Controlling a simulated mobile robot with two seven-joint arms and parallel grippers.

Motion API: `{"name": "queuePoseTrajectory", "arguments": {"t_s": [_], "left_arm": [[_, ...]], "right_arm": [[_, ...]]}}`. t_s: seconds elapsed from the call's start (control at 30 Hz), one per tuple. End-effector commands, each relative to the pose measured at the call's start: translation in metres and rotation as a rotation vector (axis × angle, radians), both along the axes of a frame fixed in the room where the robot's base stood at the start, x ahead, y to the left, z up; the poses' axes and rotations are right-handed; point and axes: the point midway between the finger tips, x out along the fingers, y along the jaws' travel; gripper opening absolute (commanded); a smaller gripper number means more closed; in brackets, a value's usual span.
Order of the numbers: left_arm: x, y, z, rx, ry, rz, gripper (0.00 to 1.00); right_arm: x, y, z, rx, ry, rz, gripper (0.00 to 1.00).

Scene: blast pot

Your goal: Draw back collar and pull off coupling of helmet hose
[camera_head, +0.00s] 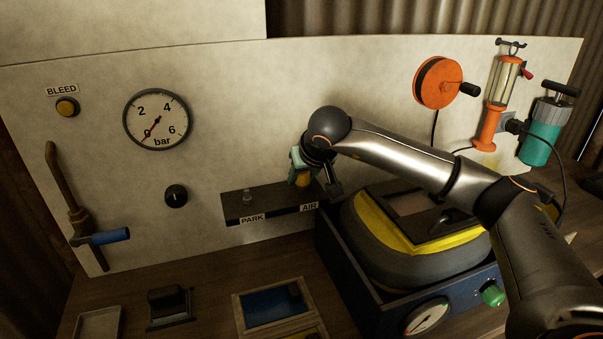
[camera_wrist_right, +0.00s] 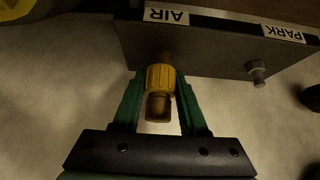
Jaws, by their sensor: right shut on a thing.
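The yellow ribbed collar of the coupling (camera_wrist_right: 160,78) sits against the bracket at the AIR label in the right wrist view, with a brownish end piece sticking out toward the camera. My right gripper (camera_wrist_right: 159,92) has its green fingers on either side of the collar and is shut on it. In the head view my right gripper (camera_head: 301,170) is at the AIR end of the dark bracket (camera_head: 232,210), with a bit of the yellow collar (camera_head: 303,181) showing. The helmet (camera_head: 372,238), grey and yellow, rests in a dark blue box. The hose is not clearly visible. My left gripper is out of view.
A bare metal stub (camera_wrist_right: 257,72) stands at the PARK label. The pressure gauge (camera_head: 157,121), black knob (camera_head: 176,196) and blue-handled lever (camera_head: 108,237) are on the panel to the left. An orange reel (camera_head: 437,82) hangs at right. My right arm passes above the helmet.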

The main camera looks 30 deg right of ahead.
Motion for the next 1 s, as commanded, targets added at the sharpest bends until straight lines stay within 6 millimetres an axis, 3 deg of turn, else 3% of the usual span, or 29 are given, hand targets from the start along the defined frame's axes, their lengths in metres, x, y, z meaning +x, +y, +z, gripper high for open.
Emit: {"name": "queuePoseTrajectory", "arguments": {"t_s": [1.0], "left_arm": [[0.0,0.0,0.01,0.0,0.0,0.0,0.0]], "right_arm": [[0.0,0.0,0.012,0.0,-0.002,0.001,0.0]]}}
